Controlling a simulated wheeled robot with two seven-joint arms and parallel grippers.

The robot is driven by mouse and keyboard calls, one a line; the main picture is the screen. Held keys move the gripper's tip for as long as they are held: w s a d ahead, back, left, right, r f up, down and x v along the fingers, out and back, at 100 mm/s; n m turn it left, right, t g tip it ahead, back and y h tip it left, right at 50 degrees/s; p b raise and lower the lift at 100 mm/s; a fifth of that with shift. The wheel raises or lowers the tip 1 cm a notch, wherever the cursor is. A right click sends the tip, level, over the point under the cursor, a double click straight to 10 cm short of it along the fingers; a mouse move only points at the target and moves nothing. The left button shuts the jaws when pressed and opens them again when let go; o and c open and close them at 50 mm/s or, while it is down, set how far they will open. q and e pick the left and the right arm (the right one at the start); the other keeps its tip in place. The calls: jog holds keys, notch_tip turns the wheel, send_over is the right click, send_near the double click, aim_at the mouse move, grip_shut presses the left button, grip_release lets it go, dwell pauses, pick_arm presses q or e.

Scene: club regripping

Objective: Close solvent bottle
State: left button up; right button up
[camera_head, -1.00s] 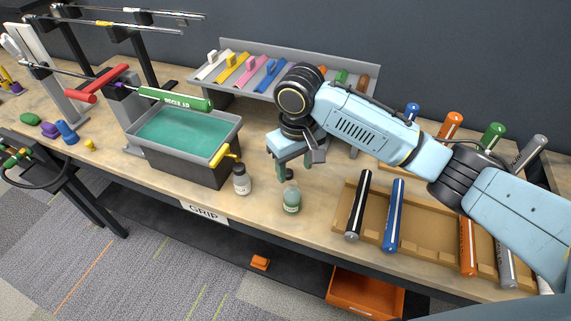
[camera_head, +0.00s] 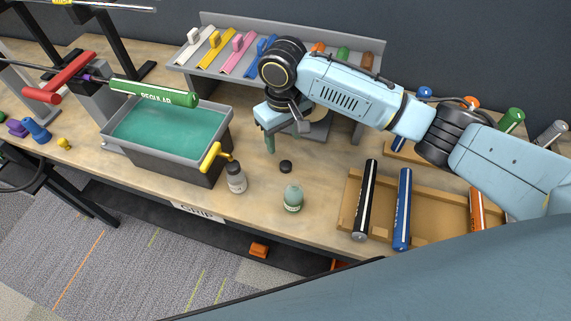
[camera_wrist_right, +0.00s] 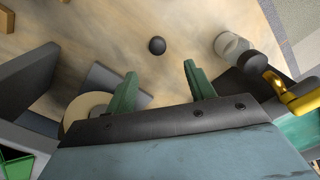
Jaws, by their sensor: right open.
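A round black cap (camera_head: 285,166) lies loose on the bench, and it also shows in the right wrist view (camera_wrist_right: 157,45). A small green bottle (camera_head: 293,198) stands upright in front of it, with no dark cap on its top; its label cannot be read. A second bottle (camera_head: 237,178), pale with a dark top, stands by the basin, and it shows in the right wrist view (camera_wrist_right: 232,45). My right gripper (camera_wrist_right: 160,70) is open and empty, behind and above the loose cap, its green fingers apart from it. My left gripper is out of view.
A grey basin (camera_head: 226,128) of green liquid with a yellow handle (camera_head: 211,156) stands left. A wooden tray (camera_head: 347,205) with several grips lies right. A grey sloped rack (camera_head: 202,72) is behind. The bench around the cap is clear.

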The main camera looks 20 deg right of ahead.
send_over(285, 164)
notch_tip(285, 164, down, 4)
jog(key=shift+s+a+f, duration=0.1)
jog(key=shift+a, duration=0.05)
jog(key=shift+f, duration=0.7)
jog(key=f, duration=0.4)
jog(key=shift+d+f, duration=0.2)
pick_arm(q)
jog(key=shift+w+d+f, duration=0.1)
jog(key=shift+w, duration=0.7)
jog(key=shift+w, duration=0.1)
pick_arm(e)
jog(key=c, duration=1)
